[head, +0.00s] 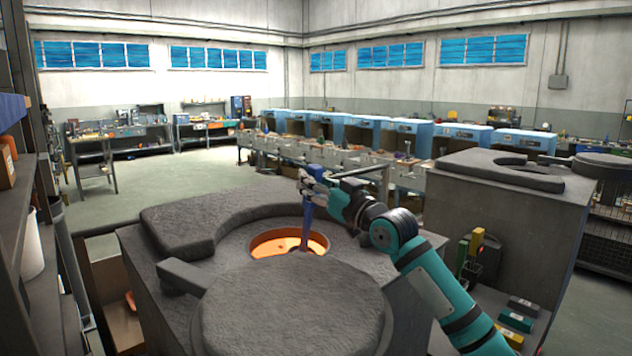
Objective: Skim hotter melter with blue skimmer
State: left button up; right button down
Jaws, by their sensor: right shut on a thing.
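The near melter (230,236) is a dark grey block with a round opening that glows orange. Glowing melt (275,245) shows inside the opening. My right gripper (308,183) is shut on the blue skimmer (307,215), above the opening. The skimmer hangs roughly upright, and its lower end reaches down into the opening, so its tip is hard to make out. A second melter (490,210) stands to the right; no glow shows from it. My left gripper is not in view.
A round grey lid (290,305) covers the front of the near melter. A shelf (22,190) stands close on the left. A long bench (290,149) and several blue furnaces (410,128) lie behind. Open floor (130,195) is at back left.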

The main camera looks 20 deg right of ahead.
jog(key=shift+f+p+x, duration=0.15)
jog(key=shift+x, duration=0.75)
jog(key=shift+f+p+x, duration=0.15)
jog(key=shift+x, duration=0.8)
jog(key=shift+f+p+x, duration=0.15)
jog(key=shift+f+x, duration=0.05)
jog(key=shift+x, duration=0.7)
jog(key=shift+a, duration=0.1)
jog(key=a+p, duration=0.1)
jog(key=s+a+p, duration=0.1)
jog(key=a+p, duration=0.1)
jog(key=shift+s+a+p, duration=0.3)
jog(key=shift+a, duration=0.1)
